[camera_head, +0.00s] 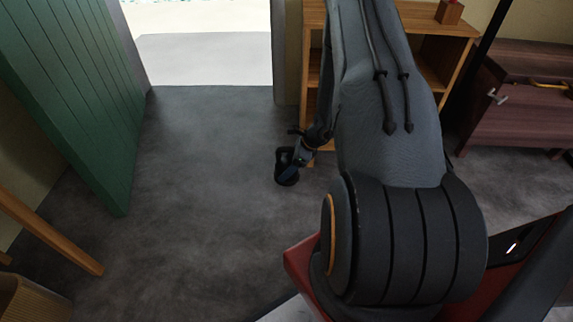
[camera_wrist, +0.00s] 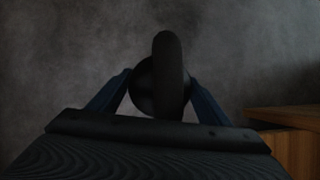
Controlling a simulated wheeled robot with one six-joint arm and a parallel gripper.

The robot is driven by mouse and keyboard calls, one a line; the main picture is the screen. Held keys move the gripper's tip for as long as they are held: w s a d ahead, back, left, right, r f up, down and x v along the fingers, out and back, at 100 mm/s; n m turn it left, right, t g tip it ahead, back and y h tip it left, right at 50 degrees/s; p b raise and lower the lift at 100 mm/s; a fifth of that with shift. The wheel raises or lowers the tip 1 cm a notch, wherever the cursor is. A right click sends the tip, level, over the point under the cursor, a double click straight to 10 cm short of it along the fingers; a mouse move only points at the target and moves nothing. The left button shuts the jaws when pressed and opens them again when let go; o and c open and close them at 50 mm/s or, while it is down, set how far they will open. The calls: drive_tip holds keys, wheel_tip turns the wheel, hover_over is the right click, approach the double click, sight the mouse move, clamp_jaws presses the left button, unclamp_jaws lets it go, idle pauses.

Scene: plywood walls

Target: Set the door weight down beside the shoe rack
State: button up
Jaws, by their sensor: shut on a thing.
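The door weight (camera_head: 287,172) is a small black kettlebell-shaped thing near the middle of the head view, just left of my arm. My gripper (camera_head: 298,158) is shut on it. In the wrist view the door weight (camera_wrist: 159,82) sits between the two blue fingers, its handle toward the camera. Whether it touches the floor is hard to tell. The shoe rack (camera_head: 312,75) is the open wooden shelf unit behind my arm, partly hidden by it. The door weight is near the rack's front left leg.
A green door (camera_head: 75,95) stands open at the left, beside a bright doorway (camera_head: 205,55). A dark red-brown chest (camera_head: 520,95) stands at the right. A wooden leg (camera_head: 50,235) and a ribbed bin (camera_head: 30,300) are at lower left. The grey floor (camera_head: 200,200) between is clear.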

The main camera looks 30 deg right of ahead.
drive_tip(key=shift+f+b, duration=0.85)
drive_tip(key=shift+f, duration=1.05)
drive_tip(key=shift+f, duration=0.1)
drive_tip(key=o, duration=2.1)
drive_tip(key=shift+f, duration=0.1)
drive_tip(key=p+v, duration=0.6)
drive_tip(key=v, duration=0.6)
drive_tip(key=shift+a, duration=0.1)
